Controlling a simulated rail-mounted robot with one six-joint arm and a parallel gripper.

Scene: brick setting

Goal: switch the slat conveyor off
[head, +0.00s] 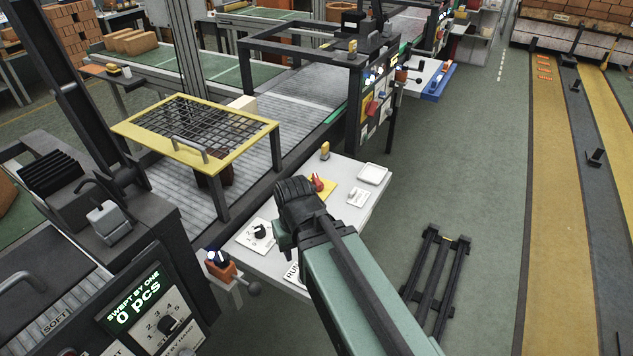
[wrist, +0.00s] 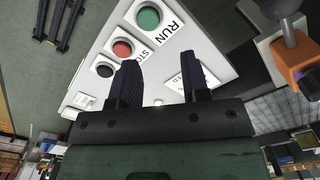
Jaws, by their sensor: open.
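The slat conveyor (head: 300,95) runs behind a pale control shelf (head: 345,215). On the shelf, a black rotary knob (head: 260,232) sits on a white plate and a red switch (head: 318,183) on a yellow plate. In the wrist view, a panel carries a green button (wrist: 148,16) marked RUN, a red button (wrist: 122,48) beside a partly hidden STO label, and a black button (wrist: 104,70). My gripper (wrist: 160,66) is open and empty over the panel, its left finger close to the red button in the picture. In the head view my arm hides these buttons.
A yellow-framed mesh guard (head: 195,135) stands over the conveyor. An orange block with a dark ball lever (head: 222,265) is left of the shelf and also shows in the wrist view (wrist: 297,62). A black rack (head: 437,275) lies on the floor. The green floor to the right is mostly open.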

